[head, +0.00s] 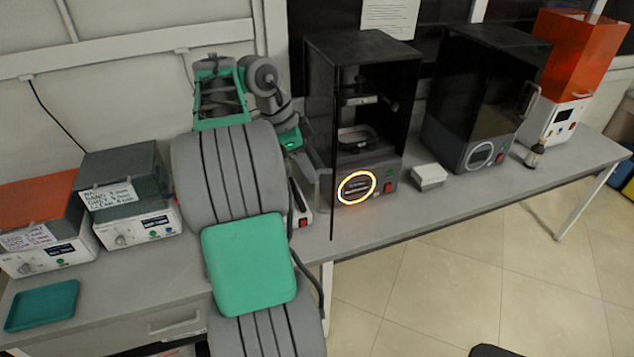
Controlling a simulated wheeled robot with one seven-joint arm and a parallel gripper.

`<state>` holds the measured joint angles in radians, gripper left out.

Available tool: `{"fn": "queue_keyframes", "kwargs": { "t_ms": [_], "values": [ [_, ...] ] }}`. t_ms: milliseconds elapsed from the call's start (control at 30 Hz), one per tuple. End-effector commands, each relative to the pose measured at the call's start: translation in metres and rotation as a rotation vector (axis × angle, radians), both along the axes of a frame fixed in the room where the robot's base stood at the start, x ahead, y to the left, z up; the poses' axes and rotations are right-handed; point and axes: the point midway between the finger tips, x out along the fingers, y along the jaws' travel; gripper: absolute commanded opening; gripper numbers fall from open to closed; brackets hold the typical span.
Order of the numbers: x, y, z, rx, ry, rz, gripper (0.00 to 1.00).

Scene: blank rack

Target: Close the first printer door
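The first printer (376,62) is a black box on the bench with a glowing orange ring on its front base. Its front is uncovered, and the platform and tray inside show. Its door (333,215) stands open at the left side, seen almost edge-on as a thin dark upright line. My grey and green arm rises in front of the bench, left of the printer. My gripper (318,182) is small and partly hidden near the door's left side. I cannot tell whether its fingers are open or touch the door.
A second black printer (480,100) with its door shut stands to the right, then an orange-covered machine (575,60). A small white box (428,176) lies between the printers. Two lidded devices and a teal tray (42,305) are at left.

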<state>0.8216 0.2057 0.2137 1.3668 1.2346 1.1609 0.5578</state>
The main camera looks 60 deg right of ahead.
Motion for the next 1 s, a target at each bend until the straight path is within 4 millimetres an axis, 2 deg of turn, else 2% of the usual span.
{"fn": "queue_keyframes", "kwargs": {
  "t_ms": [33,200,333,567,900,1000],
  "values": [
    [-0.005,-0.002,-0.016,0.001,0.002,-0.001,0.33],
    [-0.014,-0.008,-0.040,0.000,0.001,0.003,0.33],
    [-0.016,-0.010,-0.048,0.001,0.001,0.005,0.33],
    [-0.016,-0.010,-0.048,0.001,0.000,0.007,0.33],
    [-0.016,-0.010,-0.048,0.001,0.000,0.007,0.05],
    [-0.016,-0.010,-0.048,0.001,0.000,0.007,0.00]
  ]
}}
